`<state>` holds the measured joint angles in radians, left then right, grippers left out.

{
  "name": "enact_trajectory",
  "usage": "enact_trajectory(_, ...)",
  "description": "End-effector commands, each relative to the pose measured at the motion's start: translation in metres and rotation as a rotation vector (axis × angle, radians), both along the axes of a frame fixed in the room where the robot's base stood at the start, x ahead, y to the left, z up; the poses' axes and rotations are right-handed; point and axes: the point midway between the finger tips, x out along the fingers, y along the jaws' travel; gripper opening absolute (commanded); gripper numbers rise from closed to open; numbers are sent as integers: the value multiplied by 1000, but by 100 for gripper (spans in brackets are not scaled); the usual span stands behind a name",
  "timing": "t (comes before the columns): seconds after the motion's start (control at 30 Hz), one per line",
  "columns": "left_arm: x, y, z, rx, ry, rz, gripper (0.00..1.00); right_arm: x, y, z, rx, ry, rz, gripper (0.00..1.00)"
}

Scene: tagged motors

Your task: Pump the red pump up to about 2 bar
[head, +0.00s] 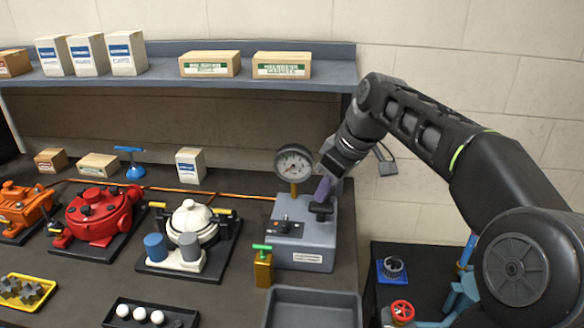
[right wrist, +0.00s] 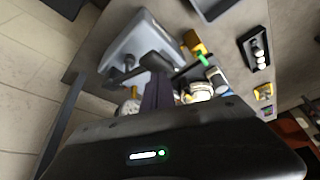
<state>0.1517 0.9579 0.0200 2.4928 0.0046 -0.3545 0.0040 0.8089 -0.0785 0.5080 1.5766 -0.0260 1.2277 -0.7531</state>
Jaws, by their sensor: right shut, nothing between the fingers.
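The red pump (head: 97,212) stands on a dark base plate left of centre in the head view. A grey box (head: 300,240) with a round white dial gauge (head: 293,163) on top stands to its right; the needle's reading is too small to tell. A black handle (head: 320,209) sticks up from the grey box and shows in the right wrist view (right wrist: 155,64). My right gripper (head: 322,190) is shut and empty, its purple fingers pointing down close at the handle; I cannot tell if they touch it. My left gripper is out of view.
An orange pump (head: 22,205) and a white pump (head: 190,215) flank the red one. An orange hose (head: 225,194) runs behind them. A shelf (head: 215,82) holds boxes above.

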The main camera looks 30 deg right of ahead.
Motion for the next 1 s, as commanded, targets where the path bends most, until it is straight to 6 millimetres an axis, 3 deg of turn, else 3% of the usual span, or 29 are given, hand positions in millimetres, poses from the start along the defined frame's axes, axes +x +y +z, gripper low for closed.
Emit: enact_trajectory(1.0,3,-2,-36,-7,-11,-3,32,0,0,-48,0,1,0,0)
